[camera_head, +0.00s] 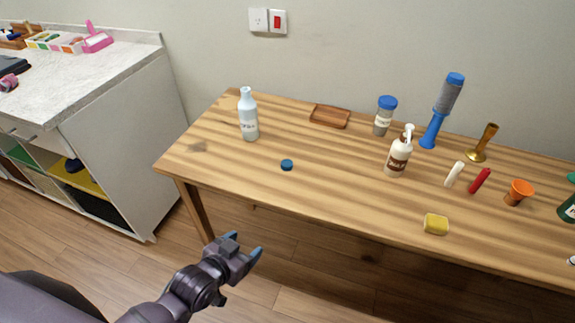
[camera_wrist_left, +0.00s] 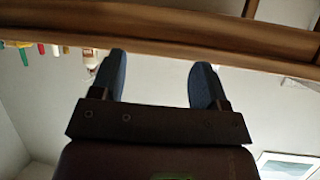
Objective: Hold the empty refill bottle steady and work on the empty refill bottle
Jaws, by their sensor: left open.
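A clear, pale-blue bottle with a white label (camera_head: 249,118) stands upright near the left end of the wooden table; it looks like the refill bottle, and I cannot tell whether it is empty. A small blue cap (camera_head: 287,165) lies on the table to its right, apart from it. A white pump bottle with a brown label (camera_head: 398,158) stands further right. My left gripper (camera_head: 246,247) is open and empty, in front of the table's front edge and away from the bottles. Its two spread fingers also show in the left wrist view (camera_wrist_left: 161,78). My right gripper is not in view.
The wooden table (camera_head: 330,190) also holds a wooden tray (camera_head: 330,116), a blue-lidded jar (camera_head: 384,117), a tall blue brush (camera_head: 440,112), a yellow sponge (camera_head: 436,224) and an orange cup (camera_head: 518,192). The front left of the tabletop is clear. A white cabinet (camera_head: 140,140) stands left.

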